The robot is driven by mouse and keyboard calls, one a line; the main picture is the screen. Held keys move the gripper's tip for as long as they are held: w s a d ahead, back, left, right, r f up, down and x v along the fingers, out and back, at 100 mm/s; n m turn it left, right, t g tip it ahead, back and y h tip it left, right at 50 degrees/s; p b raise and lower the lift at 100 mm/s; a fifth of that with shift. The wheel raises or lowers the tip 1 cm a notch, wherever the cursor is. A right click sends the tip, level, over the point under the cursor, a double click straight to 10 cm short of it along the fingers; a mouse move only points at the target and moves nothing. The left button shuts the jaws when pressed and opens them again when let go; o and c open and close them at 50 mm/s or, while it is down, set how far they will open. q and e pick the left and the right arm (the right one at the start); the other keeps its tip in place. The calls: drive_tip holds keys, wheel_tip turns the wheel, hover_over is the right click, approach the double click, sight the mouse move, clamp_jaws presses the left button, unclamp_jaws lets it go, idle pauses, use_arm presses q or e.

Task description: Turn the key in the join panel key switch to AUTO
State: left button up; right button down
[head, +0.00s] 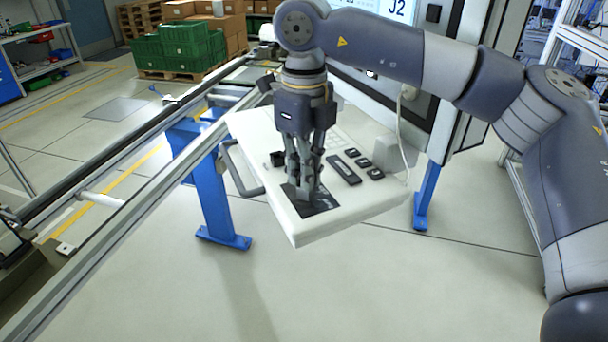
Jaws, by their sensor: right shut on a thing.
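The join panel (350,208) is a white sloping console in the middle of the head view, with black switches and a dark plate (325,208) on its top. My right gripper (306,192) points down onto that dark plate, with its fingers close together at the plate. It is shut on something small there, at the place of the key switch. The key and the switch are hidden behind the fingers, so the key's angle and the AUTO mark cannot be made out. My left gripper is not in view.
A screen marked J2 (398,10) stands behind the panel. Black switches (344,170) sit right of the gripper, and a dark handle (238,172) is on the panel's left side. Conveyor rails (120,200) run along the left. Green crates (180,45) stand far back. The floor in front is clear.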

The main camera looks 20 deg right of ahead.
drive_tip(key=m, duration=0.1)
drive_tip(key=m+b, duration=0.1)
drive_tip(key=m, duration=0.1)
drive_tip(key=m+b, duration=0.1)
drive_tip(key=m, duration=0.1)
drive_tip(key=shift+f, duration=0.3)
drive_tip(key=shift+r+m, duration=0.15)
drive_tip(key=shift+m, duration=0.75)
drive_tip(key=shift+m+b, duration=0.8)
drive_tip(key=shift+m, duration=0.3)
drive_tip(key=m+b, duration=0.1)
drive_tip(key=m, duration=0.3)
drive_tip(key=shift+f+b, duration=0.2)
drive_tip(key=shift+b, duration=0.15)
drive_tip(key=m+b, duration=0.1)
drive_tip(key=m, duration=0.2)
drive_tip(key=shift+d+r+m, duration=0.1)
drive_tip(key=shift+m, duration=0.2)
drive_tip(key=c, duration=1.7)
unclamp_jaws()
drive_tip(key=shift+o, duration=0.2)
drive_tip(key=shift+r, duration=0.1)
